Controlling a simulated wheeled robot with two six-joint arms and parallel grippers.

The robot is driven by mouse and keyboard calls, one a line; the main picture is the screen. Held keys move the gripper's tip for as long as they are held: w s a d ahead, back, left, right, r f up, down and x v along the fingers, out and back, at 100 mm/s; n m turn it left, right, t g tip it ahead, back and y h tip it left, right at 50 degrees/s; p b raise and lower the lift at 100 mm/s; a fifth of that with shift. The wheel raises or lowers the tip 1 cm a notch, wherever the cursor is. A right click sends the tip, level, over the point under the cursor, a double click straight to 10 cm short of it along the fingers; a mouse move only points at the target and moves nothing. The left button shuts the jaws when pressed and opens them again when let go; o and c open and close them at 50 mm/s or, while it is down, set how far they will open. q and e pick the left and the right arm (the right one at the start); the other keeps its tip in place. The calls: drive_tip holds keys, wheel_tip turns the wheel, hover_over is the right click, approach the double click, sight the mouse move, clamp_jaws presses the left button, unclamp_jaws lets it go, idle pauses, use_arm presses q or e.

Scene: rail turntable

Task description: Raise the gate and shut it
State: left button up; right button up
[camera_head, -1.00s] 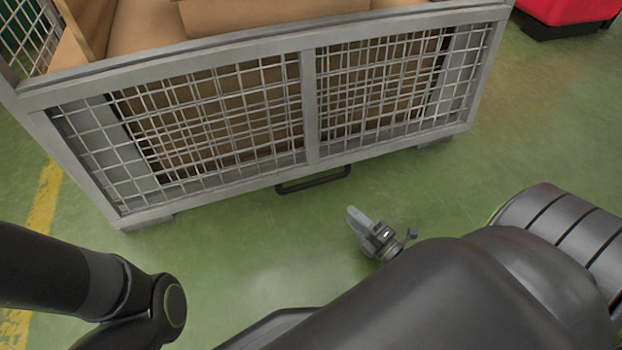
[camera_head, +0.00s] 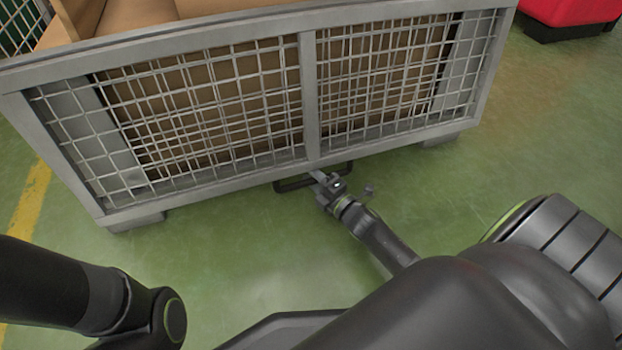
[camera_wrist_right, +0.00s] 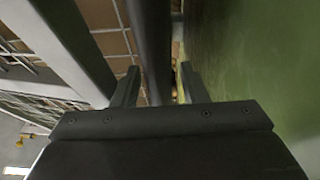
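The gate (camera_head: 310,105) is a grey-framed mesh panel on the front of the wire cage, hanging down with a second mesh showing behind it. A black bar handle (camera_head: 291,184) sits at its bottom edge. My right gripper (camera_head: 318,176) is at the right part of this handle, low in front of the cage. In the right wrist view, the right gripper (camera_wrist_right: 158,85) has its fingers apart, with the dark handle bar (camera_wrist_right: 152,45) running between them; a gap shows beside the right finger. My left gripper is out of view; only part of its arm shows.
Brown cardboard boxes (camera_head: 130,15) fill the cage. A red object (camera_head: 570,12) stands at the back right. The green floor (camera_head: 230,255) in front of the cage is clear, with a yellow line (camera_head: 32,200) at the left.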

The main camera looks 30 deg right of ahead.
drive_tip(key=shift+w, duration=0.1)
clamp_jaws()
idle(0.4)
